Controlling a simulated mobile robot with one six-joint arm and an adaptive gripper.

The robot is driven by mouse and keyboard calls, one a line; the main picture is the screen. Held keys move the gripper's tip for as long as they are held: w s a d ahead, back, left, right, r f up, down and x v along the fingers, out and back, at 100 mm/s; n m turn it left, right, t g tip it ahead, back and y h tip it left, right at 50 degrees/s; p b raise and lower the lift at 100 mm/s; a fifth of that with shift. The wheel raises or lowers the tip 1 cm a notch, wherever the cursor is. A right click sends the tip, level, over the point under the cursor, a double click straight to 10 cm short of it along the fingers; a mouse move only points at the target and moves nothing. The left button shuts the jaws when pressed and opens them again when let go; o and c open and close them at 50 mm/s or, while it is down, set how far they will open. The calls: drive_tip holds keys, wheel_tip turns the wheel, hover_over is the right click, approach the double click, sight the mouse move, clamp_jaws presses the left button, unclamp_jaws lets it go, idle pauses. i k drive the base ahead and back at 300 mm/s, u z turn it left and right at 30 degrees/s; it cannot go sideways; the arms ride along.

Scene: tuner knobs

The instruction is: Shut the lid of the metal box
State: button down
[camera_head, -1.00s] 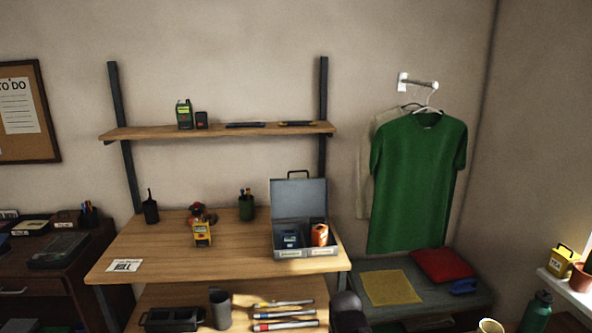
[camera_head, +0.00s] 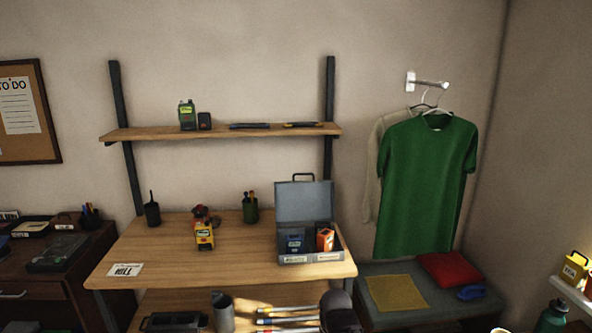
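The grey metal box (camera_head: 312,258) stands on the right part of the wooden desk. Its lid (camera_head: 304,202) is open and stands upright at the back, with a dark handle on its top edge. Inside, a dark blue item (camera_head: 294,243) sits in the left compartment and an orange item (camera_head: 325,238) in the right one. Labels show on the box front. My gripper is not in view.
A wall shelf (camera_head: 220,132) runs above. A dark rounded shape (camera_head: 339,312), not clearly identifiable, shows at the bottom, in front of the desk.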

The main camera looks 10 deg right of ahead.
sight(300, 202)
drive_tip(key=i, duration=0.85)
drive_tip(key=z, duration=0.05)
